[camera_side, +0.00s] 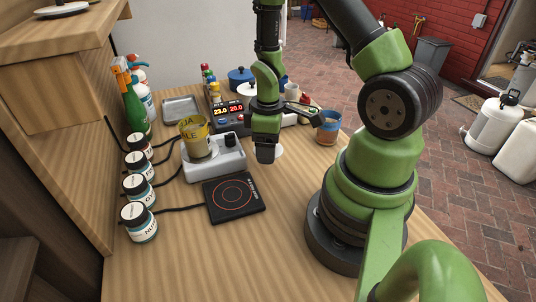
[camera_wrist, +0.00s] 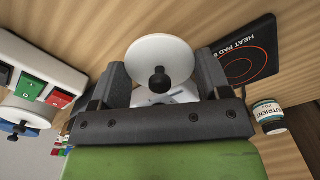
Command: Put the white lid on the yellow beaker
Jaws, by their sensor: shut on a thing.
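The yellow beaker (camera_side: 193,131) stands upright on a white stirrer base (camera_side: 214,167) in the side view. My gripper (camera_side: 265,155) is to the right of the beaker and apart from it. In the wrist view, the white lid (camera_wrist: 176,52), a round disc with a black knob, sits between the two fingers of my gripper (camera_wrist: 162,75), which is shut on it. In the side view, a white edge (camera_side: 279,150) shows beside the fingers; most of it is hidden. I cannot make out the beaker in the wrist view.
A black heat pad (camera_side: 235,197) lies in front of the stirrer. Several labelled jars (camera_side: 139,222) and a green bottle (camera_side: 134,108) line the left. A control box (camera_side: 229,112) and a blue-topped cup (camera_side: 328,127) stand behind. Another white disc (camera_wrist: 28,112) shows in the wrist view.

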